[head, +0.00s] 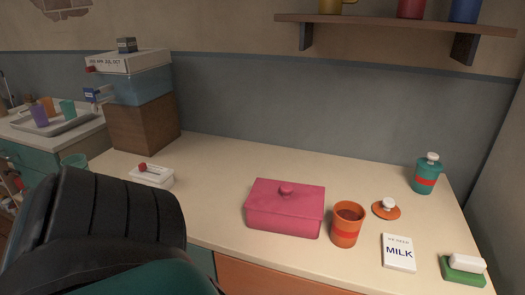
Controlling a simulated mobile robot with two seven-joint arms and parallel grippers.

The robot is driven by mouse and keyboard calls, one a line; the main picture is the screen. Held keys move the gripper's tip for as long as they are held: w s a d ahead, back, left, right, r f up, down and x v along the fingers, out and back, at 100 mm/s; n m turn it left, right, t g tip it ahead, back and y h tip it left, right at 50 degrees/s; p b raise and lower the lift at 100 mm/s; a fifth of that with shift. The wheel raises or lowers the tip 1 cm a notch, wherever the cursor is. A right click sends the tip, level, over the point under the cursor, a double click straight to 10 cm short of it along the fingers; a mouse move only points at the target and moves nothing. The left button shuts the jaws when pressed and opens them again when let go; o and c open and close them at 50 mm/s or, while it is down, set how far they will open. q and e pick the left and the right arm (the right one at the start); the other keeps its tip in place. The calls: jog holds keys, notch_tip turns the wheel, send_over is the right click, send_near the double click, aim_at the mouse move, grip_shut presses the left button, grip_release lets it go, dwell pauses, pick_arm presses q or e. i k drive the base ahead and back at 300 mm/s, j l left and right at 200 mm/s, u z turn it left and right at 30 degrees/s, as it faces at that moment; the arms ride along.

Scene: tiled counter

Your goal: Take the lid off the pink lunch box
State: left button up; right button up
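The pink lunch box (283,218) stands on the counter, a little right of the middle of the head view. A large dark part of my own arm fills the lower left of the view. Neither of my grippers shows, and nothing touches the lunch box.
An orange cup (346,226) stands close at the box's right, with an orange lid (386,209) behind. A milk note (398,252), a green-and-white block (463,268) and a teal jar (426,174) are further right. The counter (255,160) behind the box is clear.

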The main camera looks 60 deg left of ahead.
aim_at(298, 200)
jog(key=u, duration=1.65)
